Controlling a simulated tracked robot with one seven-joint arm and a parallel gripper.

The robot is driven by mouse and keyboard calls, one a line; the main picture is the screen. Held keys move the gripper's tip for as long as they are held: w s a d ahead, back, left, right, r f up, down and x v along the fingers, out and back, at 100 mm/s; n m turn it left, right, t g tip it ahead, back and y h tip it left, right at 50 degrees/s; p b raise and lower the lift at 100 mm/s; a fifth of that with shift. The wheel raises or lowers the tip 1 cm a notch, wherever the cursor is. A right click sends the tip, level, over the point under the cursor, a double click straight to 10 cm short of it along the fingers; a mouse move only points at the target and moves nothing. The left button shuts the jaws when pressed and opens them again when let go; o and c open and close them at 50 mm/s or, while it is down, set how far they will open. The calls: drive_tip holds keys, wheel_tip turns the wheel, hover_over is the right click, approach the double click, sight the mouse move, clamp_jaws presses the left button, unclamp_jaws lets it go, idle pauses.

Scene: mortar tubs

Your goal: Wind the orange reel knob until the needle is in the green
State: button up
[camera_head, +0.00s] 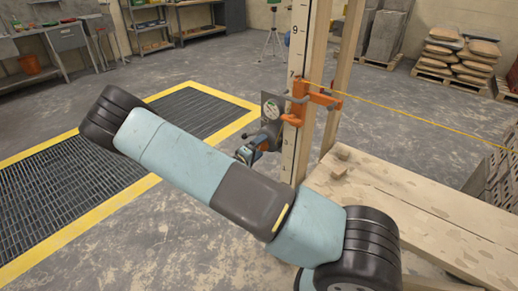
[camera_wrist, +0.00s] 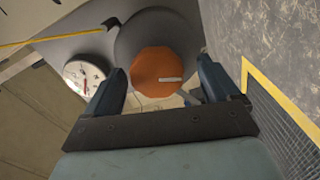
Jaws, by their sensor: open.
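The orange reel knob (camera_wrist: 160,73), faceted with a pale mark, sits on a dark grey round reel (camera_wrist: 141,33) in the wrist view. My gripper (camera_wrist: 163,70) is open, with one finger on each side of the knob; I cannot tell whether either touches it. In the head view my gripper (camera_head: 258,147) is beside the post, below the gauge, and the knob is not clearly visible. The round white gauge (camera_wrist: 84,78) is left of the knob, with a red needle. I cannot tell whether the needle is in the green.
An orange clamp (camera_head: 304,103) grips the upright wooden post (camera_head: 298,50) with number marks. A yellow line (camera_head: 420,120) runs right from it. A wooden plank bench (camera_head: 420,205) stands at the right. A yellow-edged floor grate (camera_head: 60,200) lies left.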

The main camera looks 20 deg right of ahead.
drive_tip(key=shift+a, duration=0.1)
drive_tip(key=v, duration=1.3)
drive_tip(key=shift+s+a, duration=0.25)
drive_tip(key=shift+f, duration=0.15)
